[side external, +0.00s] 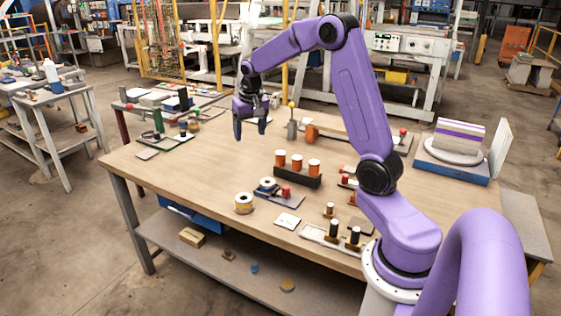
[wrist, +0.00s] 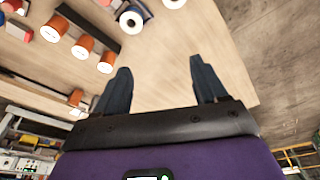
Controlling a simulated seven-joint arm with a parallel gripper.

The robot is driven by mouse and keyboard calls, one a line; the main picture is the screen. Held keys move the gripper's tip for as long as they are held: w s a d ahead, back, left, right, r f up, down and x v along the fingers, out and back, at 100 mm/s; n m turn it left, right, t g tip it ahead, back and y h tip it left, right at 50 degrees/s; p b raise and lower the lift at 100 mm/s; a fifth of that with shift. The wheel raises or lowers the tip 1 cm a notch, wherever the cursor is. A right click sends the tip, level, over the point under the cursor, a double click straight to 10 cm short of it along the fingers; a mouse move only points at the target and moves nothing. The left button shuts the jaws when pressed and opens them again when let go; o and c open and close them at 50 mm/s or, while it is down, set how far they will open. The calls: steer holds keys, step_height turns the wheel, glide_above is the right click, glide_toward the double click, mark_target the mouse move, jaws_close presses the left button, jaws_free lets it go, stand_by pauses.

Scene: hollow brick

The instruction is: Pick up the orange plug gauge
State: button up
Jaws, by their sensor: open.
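Three orange cylinders with pale tops (side external: 297,163) stand in a row in a dark block (side external: 298,178) near the table's middle. They also show at the upper left of the wrist view (wrist: 82,47). Another orange piece (side external: 311,133) lies farther back, beside a grey post. I cannot tell for certain which orange piece is the plug gauge. My gripper (side external: 250,130) is open and empty, above the table's back left part, left of the block and apart from it. Its two dark fingers (wrist: 160,70) are spread over bare wood in the wrist view.
A white-topped spool (side external: 243,203) and a blue fixture (side external: 267,187) stand in front of the block. Small black-capped posts (side external: 333,230) stand near the front edge. A turntable with a striped box (side external: 455,143) is at the right.

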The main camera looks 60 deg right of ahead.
steer(key=s+d+f+m, duration=0.15)
steer(key=d+m, duration=0.35)
steer(key=d, duration=1.1)
steer(key=h, duration=0.1)
glide_toward(281, 153)
steer(key=x, duration=1)
steer(key=shift+w+d+f, duration=0.15)
steer(key=shift+w+f, duration=0.05)
steer(key=c, duration=1.2)
steer(key=shift+r, duration=0.15)
